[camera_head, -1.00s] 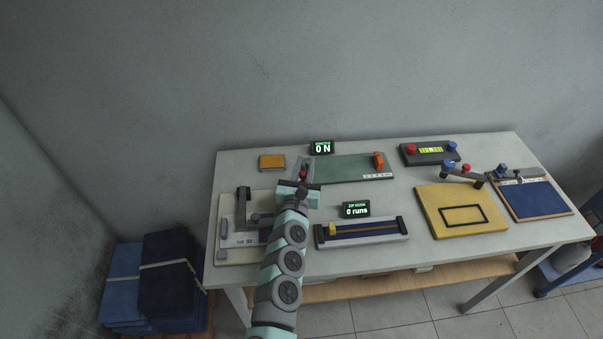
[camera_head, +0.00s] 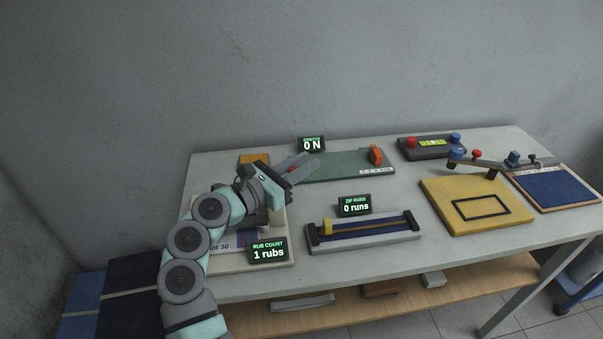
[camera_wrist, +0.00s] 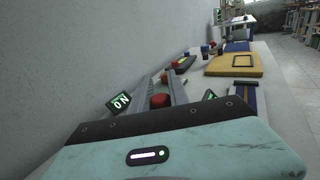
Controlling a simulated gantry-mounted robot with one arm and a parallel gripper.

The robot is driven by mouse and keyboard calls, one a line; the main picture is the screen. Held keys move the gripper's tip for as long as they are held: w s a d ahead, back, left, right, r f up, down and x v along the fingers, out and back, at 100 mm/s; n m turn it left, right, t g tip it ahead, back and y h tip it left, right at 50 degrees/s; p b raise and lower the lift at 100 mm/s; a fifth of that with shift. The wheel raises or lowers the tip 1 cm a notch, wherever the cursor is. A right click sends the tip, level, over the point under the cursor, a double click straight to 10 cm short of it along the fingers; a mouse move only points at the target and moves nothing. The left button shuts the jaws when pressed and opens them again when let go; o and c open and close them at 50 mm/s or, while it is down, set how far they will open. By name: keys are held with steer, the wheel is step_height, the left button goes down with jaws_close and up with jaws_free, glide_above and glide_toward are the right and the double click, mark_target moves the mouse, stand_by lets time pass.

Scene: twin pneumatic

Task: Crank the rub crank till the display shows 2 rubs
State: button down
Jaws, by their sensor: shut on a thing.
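The rub count display (camera_head: 268,250) reads 1 rubs. It stands at the front of the rub tester's pale base plate (camera_head: 281,222), left of centre on the table. My arm covers much of the tester, including the crank arm. My gripper (camera_head: 300,165) reaches over the tester's back right, its fingers pointing right. In the wrist view, a red crank knob (camera_wrist: 160,100) sits between the two fingers, and the gripper is shut on it.
A force display (camera_head: 311,144) reading 0 N stands behind the green board (camera_head: 345,166). The zip rig (camera_head: 365,233) with its 0 runs display (camera_head: 354,205) lies to the right. The yellow board (camera_head: 475,205) and blue pad (camera_head: 556,194) are farther right.

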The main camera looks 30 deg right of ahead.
steer(key=shift+s+a+m+g+b, duration=0.1)
steer(key=shift+s+m+g+b, duration=0.2)
steer(key=shift+m+g+b, duration=0.35)
steer(key=shift+f+g, duration=0.1)
steer(key=shift+g, duration=0.15)
steer(key=c, duration=1.3)
jaws_free()
steer(key=shift+o, duration=0.2)
steer(key=s+a+p, duration=0.2)
steer(key=a, duration=0.8)
steer(key=shift+a+p, duration=0.35)
